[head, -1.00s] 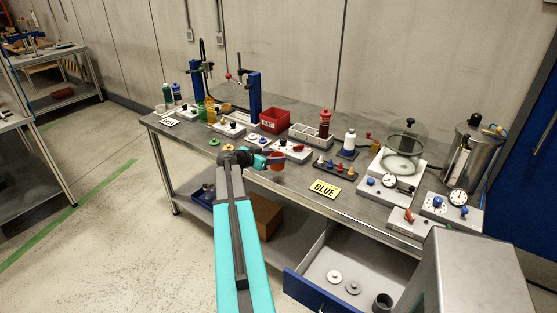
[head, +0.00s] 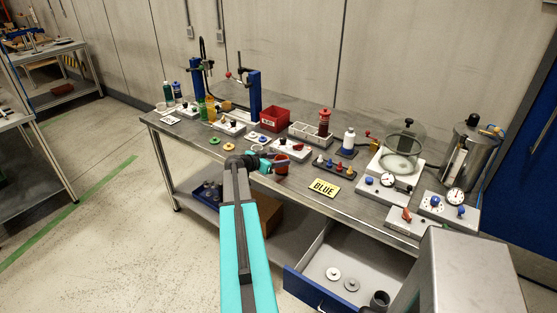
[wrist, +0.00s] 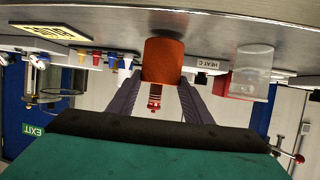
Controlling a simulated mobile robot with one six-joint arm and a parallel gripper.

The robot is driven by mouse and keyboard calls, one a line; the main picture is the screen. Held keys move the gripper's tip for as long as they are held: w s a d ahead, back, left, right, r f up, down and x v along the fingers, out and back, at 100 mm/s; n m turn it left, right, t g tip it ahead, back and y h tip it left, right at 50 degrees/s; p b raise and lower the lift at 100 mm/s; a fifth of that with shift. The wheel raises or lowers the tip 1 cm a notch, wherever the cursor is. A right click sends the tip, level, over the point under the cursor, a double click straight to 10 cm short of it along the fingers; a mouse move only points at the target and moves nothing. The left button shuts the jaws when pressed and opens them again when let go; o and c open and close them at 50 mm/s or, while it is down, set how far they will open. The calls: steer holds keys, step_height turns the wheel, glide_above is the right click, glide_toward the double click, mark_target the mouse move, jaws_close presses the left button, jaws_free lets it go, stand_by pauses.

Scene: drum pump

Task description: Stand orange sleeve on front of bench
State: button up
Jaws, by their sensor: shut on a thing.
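The orange sleeve (wrist: 163,62) is a short cylinder gripped between my two dark fingers in the wrist view, which shows the bench upside down. It looks upright, with its end close to the bench top; I cannot tell whether it touches. In the head view the sleeve (head: 281,167) shows at the tip of my gripper (head: 278,164), over the front part of the bench (head: 312,203), left of the yellow BLUE sign (head: 324,188). My fingers (wrist: 160,92) are shut on its sides. The sleeve's far side is hidden.
Behind the sleeve are a white block with knobs (head: 289,150) and a red bin (head: 275,119). A dark rack of coloured pegs (head: 334,168) is to the right. An open drawer (head: 345,268) juts out below the front edge. Bare bench top lies around the BLUE sign.

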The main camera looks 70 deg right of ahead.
steer(key=shift+f, duration=0.35)
steer(key=shift+f, duration=0.15)
steer(key=o, duration=1)
steer(key=shift+r, duration=0.25)
steer(key=shift+w+a, duration=0.1)
steer(key=shift+a, duration=0.2)
steer(key=b+v, duration=0.4)
steer(key=v, duration=0.7)
steer(key=shift+a+r, duration=0.15)
